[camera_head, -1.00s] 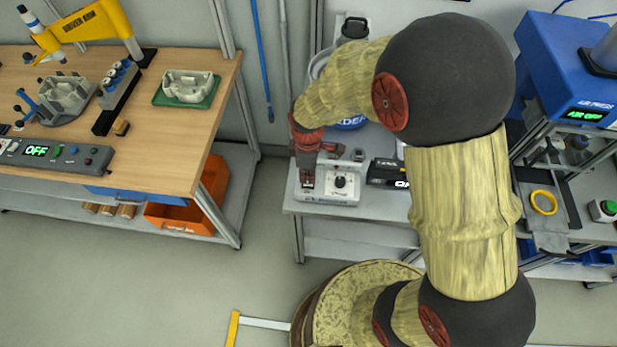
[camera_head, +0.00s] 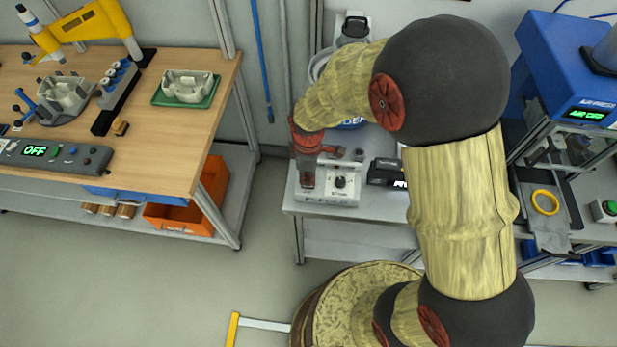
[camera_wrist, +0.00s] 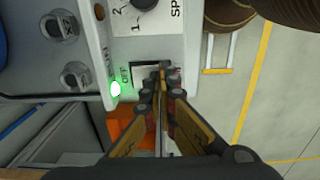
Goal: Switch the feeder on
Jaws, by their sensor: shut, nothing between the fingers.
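The feeder's pale control box (camera_head: 343,196) stands on the small grey bench in the head view, with a dark speed knob (camera_head: 341,182) on top. In the wrist view the box's panel (camera_wrist: 112,49) shows the knob (camera_wrist: 144,4), a switch in a black frame (camera_wrist: 138,72) and a green lamp (camera_wrist: 115,88) that is lit. My gripper (camera_wrist: 163,68) is shut and empty, its fingertips at the switch and covering part of it. I cannot tell whether they touch it. It also shows in the head view (camera_head: 307,186), over the left part of the box.
A dark display unit (camera_head: 384,173) stands right of the box, partly hidden by my arm. A wooden workbench (camera_head: 165,150) is on the left. A blue machine (camera_head: 560,60) reading AIR OFF is on the right.

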